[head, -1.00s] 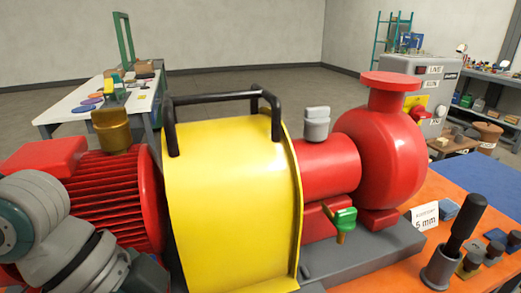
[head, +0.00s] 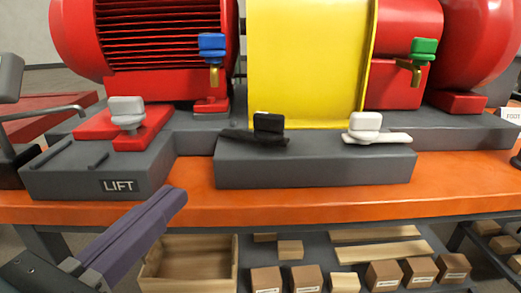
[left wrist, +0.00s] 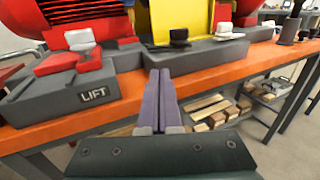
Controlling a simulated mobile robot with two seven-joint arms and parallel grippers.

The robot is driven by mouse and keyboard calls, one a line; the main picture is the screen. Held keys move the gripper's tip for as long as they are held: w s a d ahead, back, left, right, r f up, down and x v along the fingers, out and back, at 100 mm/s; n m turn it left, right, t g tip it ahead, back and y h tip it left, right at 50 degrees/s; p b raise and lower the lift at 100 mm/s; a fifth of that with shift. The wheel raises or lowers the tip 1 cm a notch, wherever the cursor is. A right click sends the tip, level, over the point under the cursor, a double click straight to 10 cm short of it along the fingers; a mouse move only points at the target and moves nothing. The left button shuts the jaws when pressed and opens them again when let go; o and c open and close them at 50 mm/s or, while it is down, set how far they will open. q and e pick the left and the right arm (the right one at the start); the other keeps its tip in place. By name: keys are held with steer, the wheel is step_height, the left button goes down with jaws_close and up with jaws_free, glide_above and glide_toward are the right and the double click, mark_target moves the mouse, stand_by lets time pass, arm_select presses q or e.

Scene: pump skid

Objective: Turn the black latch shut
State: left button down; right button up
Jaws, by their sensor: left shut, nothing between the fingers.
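The black latch (head: 268,124) sits on the front of the grey block below the yellow guard. Its black knob stands upright on a flat black arm that points left along the block. It also shows in the left wrist view (left wrist: 179,36). My left gripper (head: 176,198) is shut and empty, in front of the bench edge, below and to the left of the latch and apart from it. Its purple fingers also show in the left wrist view (left wrist: 160,78). My right gripper is not in view.
A white latch (head: 366,123) sits right of the black one. A grey knob (head: 127,110) stands on the LIFT block at left. Blue (head: 212,44) and green (head: 423,47) knobs are behind. Below the orange bench edge (head: 300,207) is a shelf with wooden boxes.

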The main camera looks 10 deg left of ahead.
arm_select(q)
steer(key=p, duration=0.2)
glide_toward(227, 135)
steer(key=w, duration=0.1)
steer(key=w+d, duration=0.1)
steer(key=w, duration=0.1)
steer(key=w+d, duration=0.1)
steer(key=w, duration=0.1)
steer(key=shift+r, duration=0.15)
steer(key=shift+w+d, duration=0.15)
steer(key=shift+w, duration=0.7)
steer(key=shift+w+a+b, duration=0.25)
steer(key=shift+w+b, duration=0.05)
steer(key=shift+w, duration=0.05)
steer(key=shift+w+a, duration=0.1)
steer(key=shift+w, duration=0.05)
steer(key=shift+w+a, duration=0.3)
steer(key=shift+w, duration=0.55)
steer(key=shift+w+b, duration=0.3)
steer(key=shift+w, duration=0.9)
